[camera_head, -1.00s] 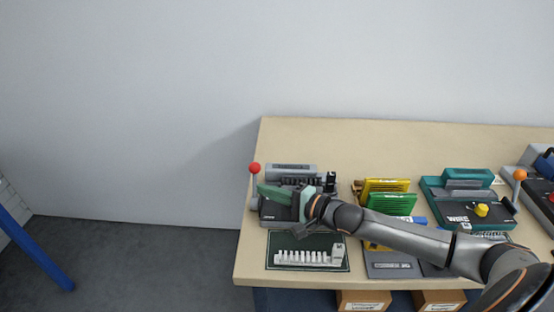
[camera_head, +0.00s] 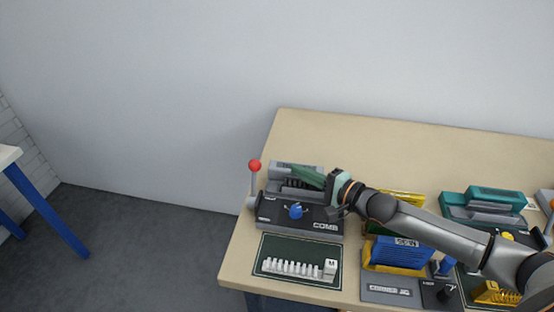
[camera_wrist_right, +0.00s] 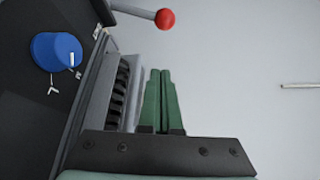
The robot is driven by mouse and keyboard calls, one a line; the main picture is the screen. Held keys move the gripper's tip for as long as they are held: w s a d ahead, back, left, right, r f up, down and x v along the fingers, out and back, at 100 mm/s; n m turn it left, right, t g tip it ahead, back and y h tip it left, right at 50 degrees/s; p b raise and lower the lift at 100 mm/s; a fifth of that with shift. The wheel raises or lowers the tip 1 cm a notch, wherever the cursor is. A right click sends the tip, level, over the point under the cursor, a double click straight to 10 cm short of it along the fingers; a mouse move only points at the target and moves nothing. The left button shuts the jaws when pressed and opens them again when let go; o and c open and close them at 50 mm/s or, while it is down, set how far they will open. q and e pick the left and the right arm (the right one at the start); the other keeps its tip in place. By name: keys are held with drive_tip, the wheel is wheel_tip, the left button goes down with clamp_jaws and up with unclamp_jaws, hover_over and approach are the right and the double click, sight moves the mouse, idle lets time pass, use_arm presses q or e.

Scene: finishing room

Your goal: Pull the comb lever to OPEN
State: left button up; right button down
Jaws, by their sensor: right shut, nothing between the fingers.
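The comb machine (camera_head: 275,222) is a dark grey box marked COMB at the table's left end. Its lever (camera_head: 253,184) stands about upright at the machine's left side, with a red ball (camera_head: 255,166) on top. The ball also shows at the top of the right wrist view (camera_wrist_right: 165,19). My right gripper (camera_head: 299,173) is shut and empty over the rear of the machine, to the right of the lever and apart from it. Its green fingers lie together in the wrist view (camera_wrist_right: 160,73). My left gripper is out of view.
A blue knob (camera_head: 296,211) sits on the machine's front. Teal (camera_head: 495,196) and other devices stand to the right, partly behind my arm. The table behind is clear.

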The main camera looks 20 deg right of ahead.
sight(273, 166)
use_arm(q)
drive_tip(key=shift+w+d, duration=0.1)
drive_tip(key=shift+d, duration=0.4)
use_arm(e)
drive_tip(key=shift+w+d, duration=0.1)
drive_tip(key=shift+d, duration=0.4)
drive_tip(key=x, duration=1)
drive_tip(key=shift+w+a, duration=0.1)
drive_tip(key=shift+a, duration=0.05)
drive_tip(key=shift+s+a+r+p, duration=0.15)
drive_tip(key=shift+s+a+p, duration=0.1)
drive_tip(key=shift+s+a, duration=0.3)
drive_tip(key=shift+s+a+r+p, duration=0.2)
drive_tip(key=shift+s+a, duration=0.2)
drive_tip(key=shift+s, duration=0.2)
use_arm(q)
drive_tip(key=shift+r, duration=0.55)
use_arm(e)
drive_tip(key=shift+s+a+r, duration=0.15)
drive_tip(key=shift+s+a, duration=0.25)
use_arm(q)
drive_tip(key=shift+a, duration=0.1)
use_arm(e)
drive_tip(key=shift+d, duration=0.1)
